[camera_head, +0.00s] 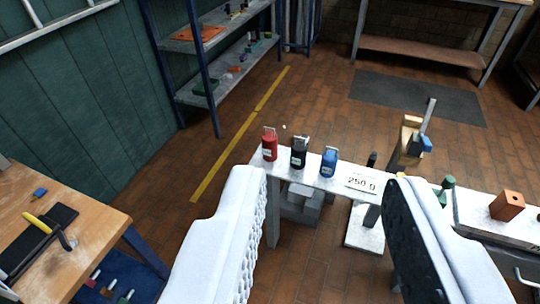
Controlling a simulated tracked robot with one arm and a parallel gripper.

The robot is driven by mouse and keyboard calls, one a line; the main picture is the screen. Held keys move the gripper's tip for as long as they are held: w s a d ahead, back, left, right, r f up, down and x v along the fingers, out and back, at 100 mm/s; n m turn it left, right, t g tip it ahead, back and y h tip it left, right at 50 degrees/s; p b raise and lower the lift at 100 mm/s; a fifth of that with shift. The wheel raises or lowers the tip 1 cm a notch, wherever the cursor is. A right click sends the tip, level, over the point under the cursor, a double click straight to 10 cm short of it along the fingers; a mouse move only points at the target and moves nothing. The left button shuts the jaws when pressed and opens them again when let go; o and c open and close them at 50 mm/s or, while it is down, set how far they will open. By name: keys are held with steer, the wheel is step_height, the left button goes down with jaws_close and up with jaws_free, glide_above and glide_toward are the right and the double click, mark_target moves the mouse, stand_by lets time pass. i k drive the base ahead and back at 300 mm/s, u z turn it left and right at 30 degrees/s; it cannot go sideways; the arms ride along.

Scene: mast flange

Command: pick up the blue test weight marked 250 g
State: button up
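A blue test weight (329,163) with a metal loop on top stands upright on a narrow pale bench (275,185). It is at the right end of a row with a red weight (269,148) and a black weight (299,156). A card reading "250 g" (361,183) is just right of the blue weight. The label on the blue weight is too small to read. My gripper (326,182) is open and empty, its two white fingers wide apart in the foreground. The blue weight shows between and beyond the fingertips, not touched.
A dark peg (371,160) and a wooden post with a blue part (408,145) stand right of the weights. An orange block (507,206) and a green item (447,186) are farther right. A wooden table (95,230) with tools is at left, a shelf (215,38) behind.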

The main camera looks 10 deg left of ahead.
mark_target(329, 161)
steer(key=z, duration=0.15)
steer(key=k, duration=0.4)
steer(key=z, duration=0.5)
steer(key=i, duration=1.45)
steer(key=z, duration=0.3)
